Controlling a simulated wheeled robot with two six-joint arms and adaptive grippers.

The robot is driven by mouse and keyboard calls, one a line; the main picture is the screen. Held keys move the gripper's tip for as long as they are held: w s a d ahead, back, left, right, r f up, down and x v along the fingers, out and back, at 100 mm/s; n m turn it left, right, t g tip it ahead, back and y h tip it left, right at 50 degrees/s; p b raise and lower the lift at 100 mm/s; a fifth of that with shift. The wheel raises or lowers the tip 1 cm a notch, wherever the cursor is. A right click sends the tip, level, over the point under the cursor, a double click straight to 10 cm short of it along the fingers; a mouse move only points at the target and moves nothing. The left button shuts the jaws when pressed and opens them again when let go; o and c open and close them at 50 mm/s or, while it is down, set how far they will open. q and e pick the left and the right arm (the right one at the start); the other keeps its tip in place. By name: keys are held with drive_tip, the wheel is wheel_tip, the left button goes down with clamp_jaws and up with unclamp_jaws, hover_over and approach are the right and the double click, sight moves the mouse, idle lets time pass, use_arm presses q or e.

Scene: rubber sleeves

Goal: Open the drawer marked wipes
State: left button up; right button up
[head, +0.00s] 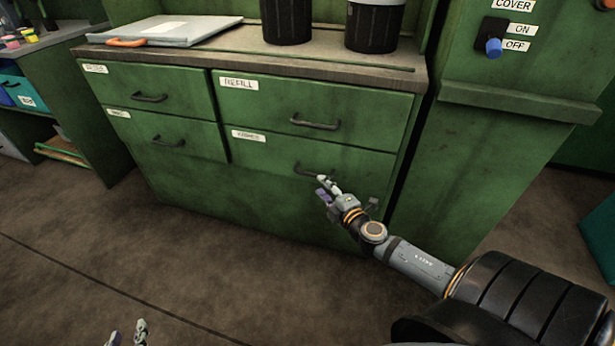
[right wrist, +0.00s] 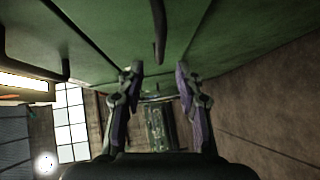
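The green cabinet has two columns of drawers, all shut. The lower right drawer (head: 270,151) has a small white label (head: 248,136) that is too blurred to read surely. Its dark bar handle (head: 308,171) is partly behind my right gripper (head: 327,188), which is open in front of it. In the right wrist view a dark handle (right wrist: 158,32) lies in line with the gap between the parted fingers (right wrist: 158,75); I cannot tell whether they touch it. My left gripper (head: 127,336) shows only its fingertips at the bottom edge, apart and empty, far from the cabinet.
The upper right drawer (head: 360,105) is marked REFILL. Two left drawers (head: 185,100) have hard-to-read labels. Dark bins (head: 286,20) and a flat grey case (head: 165,30) stand on the worktop. A switch cabinet (head: 490,140) stands at right. The floor in front is clear.

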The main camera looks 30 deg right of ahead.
sight(312, 175)
drive_tip(key=w+p, duration=0.1)
drive_tip(key=w, duration=0.2)
drive_tip(key=shift+w+d+f, duration=0.1)
drive_tip(key=shift+w+d, duration=0.05)
drive_tip(key=shift+w, duration=0.15)
drive_tip(key=shift+w+f+p, duration=0.2)
drive_tip(key=shift+w+p, duration=0.5)
drive_tip(key=shift+w, duration=0.4)
drive_tip(key=shift+w+d+f+p, duration=0.15)
drive_tip(key=shift+w+p, duration=0.3)
drive_tip(key=shift+w, duration=0.5)
use_arm(q)
drive_tip(key=s+f+g, duration=0.8)
drive_tip(key=s+f, duration=0.1)
drive_tip(key=s, duration=0.3)
drive_tip(key=shift+s+d+f, duration=0.25)
drive_tip(key=shift+s+d, duration=0.05)
drive_tip(key=shift+d, duration=0.05)
use_arm(e)
drive_tip(key=shift+w+f, duration=0.15)
drive_tip(key=shift+w, duration=0.2)
clamp_jaws()
